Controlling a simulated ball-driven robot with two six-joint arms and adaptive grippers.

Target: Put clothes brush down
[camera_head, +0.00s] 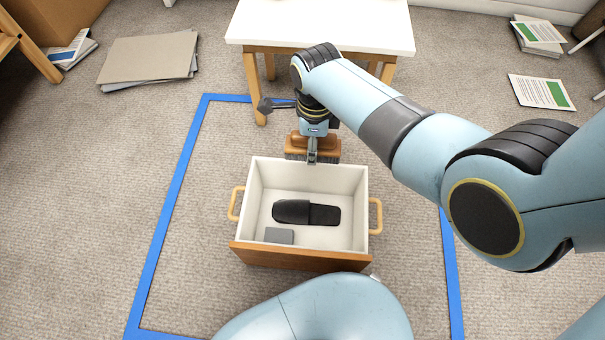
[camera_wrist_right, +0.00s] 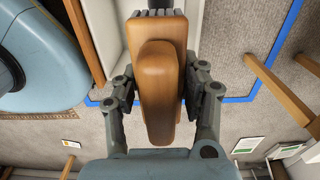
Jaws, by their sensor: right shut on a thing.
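The clothes brush (camera_head: 325,146) has a wooden body and dark bristles. My right gripper (camera_head: 312,152) is shut on it, at the far edge of the drawer in the head view. In the right wrist view the brush (camera_wrist_right: 158,85) sits between both fingers of the gripper (camera_wrist_right: 160,92). I cannot tell how high the brush is above the floor. The white drawer (camera_head: 259,185) with a wooden front lies in the middle of the head view. My left gripper is not in view.
The drawer holds a black object (camera_head: 306,212) and a small grey block (camera_head: 279,236). Blue tape (camera_head: 172,210) marks a floor area around it. A white table (camera_head: 320,25) stands behind. Flat cardboard (camera_head: 150,57) lies at the far left. Carpet left of the drawer is clear.

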